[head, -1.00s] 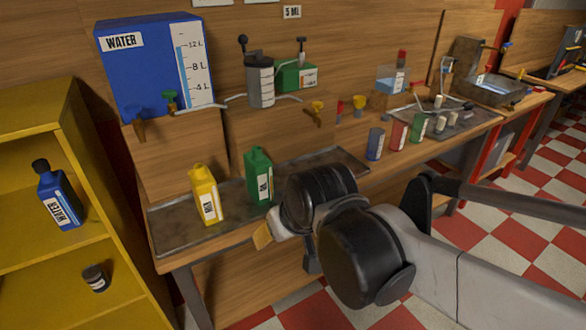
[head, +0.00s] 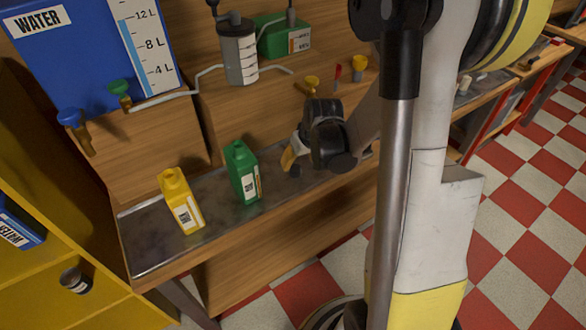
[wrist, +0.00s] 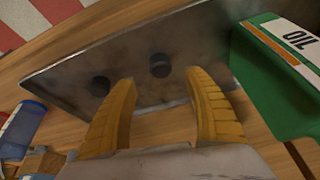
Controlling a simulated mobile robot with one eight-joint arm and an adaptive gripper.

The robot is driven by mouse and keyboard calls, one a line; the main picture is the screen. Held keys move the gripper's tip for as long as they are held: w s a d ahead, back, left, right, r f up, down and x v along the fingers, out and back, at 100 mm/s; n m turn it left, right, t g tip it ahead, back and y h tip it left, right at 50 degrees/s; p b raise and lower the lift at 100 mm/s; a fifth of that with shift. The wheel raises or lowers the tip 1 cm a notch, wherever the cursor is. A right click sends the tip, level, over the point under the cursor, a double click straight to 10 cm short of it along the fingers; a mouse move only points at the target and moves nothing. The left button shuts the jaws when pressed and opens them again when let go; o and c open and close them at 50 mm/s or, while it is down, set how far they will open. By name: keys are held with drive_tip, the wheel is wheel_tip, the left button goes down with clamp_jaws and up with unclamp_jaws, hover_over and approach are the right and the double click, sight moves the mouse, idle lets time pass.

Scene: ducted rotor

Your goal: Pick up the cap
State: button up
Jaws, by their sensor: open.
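Two small dark round caps lie apart on the metal tray in the wrist view. One cap (wrist: 160,65) is just beyond the gap between my fingertips, nearer the right finger. The other cap (wrist: 100,86) is left of the left fingertip. My gripper (wrist: 163,82) is open with its yellow fingers spread and nothing between them. In the head view my gripper (head: 291,158) is low over the tray, right of the green bottle (head: 243,173). I cannot make out the caps clearly there. The green bottle, marked OIL, also shows close on the right in the wrist view (wrist: 268,85).
A yellow bottle (head: 180,202) stands left of the green one on the metal tray (head: 145,242). A blue water tank (head: 75,60) and taps are behind. A yellow shelf (head: 40,265) is at left. In the wrist view a blue container (wrist: 20,130) is at left.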

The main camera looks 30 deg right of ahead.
sight(296, 168)
drive_tip(key=b+x, duration=0.3)
drive_tip(key=x, duration=0.3)
drive_tip(key=shift+a+f, duration=0.1)
drive_tip(key=shift+f, duration=0.2)
drive_tip(key=shift+s+r, duration=0.1)
drive_tip(key=c, duration=0.9)
